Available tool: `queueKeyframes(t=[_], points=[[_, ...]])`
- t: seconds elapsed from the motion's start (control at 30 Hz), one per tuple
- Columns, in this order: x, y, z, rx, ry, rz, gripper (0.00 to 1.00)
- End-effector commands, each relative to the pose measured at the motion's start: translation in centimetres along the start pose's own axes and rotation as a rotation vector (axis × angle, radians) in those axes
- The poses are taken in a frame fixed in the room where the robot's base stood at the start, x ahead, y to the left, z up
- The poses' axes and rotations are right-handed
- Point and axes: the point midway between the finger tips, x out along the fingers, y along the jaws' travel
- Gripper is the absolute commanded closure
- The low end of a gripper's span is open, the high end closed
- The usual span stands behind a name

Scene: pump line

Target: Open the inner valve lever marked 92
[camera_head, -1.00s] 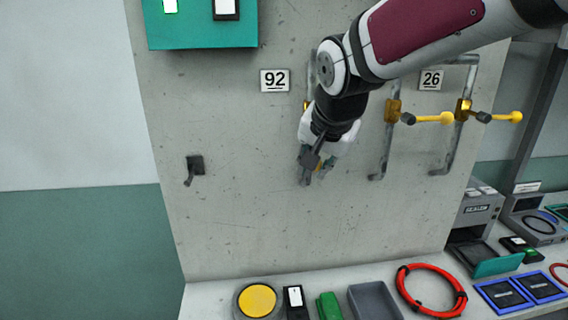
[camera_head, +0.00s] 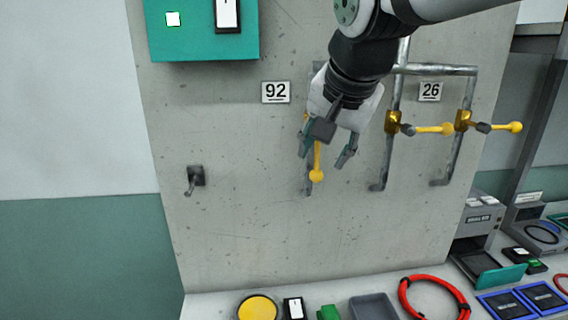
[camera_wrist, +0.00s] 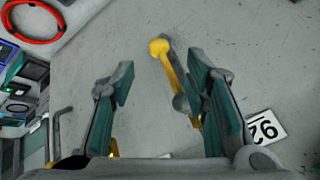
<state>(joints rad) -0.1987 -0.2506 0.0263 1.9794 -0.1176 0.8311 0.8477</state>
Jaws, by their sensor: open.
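The plate marked 92 (camera_head: 275,92) is on the grey panel, left of my gripper (camera_head: 328,150). A yellow lever with a round knob (camera_head: 316,175) hangs down along a grey pipe, seen between my gripper's fingers. In the wrist view the lever's knob (camera_wrist: 159,47) is at the top, and its shaft slants down to the right, closer to the right finger. My gripper (camera_wrist: 162,80) is open and empty; I cannot tell whether it touches the lever. The lever's upper end and valve body are mostly hidden by my gripper. Whether another lever is hidden there, I cannot tell.
The plate marked 26 (camera_head: 430,91) is to the right, with two brass valves whose yellow levers (camera_head: 434,128) (camera_head: 507,127) stick out sideways. A teal box (camera_head: 200,45) is at upper left and a small dark hook (camera_head: 195,178) below it. A red ring (camera_head: 436,279) lies on the bench.

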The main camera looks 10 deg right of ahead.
Motion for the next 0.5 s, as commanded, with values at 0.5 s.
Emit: queueKeyframes(t=[0.5], points=[[-2.9,0.0,0.0,0.001,0.000,0.001,0.58]])
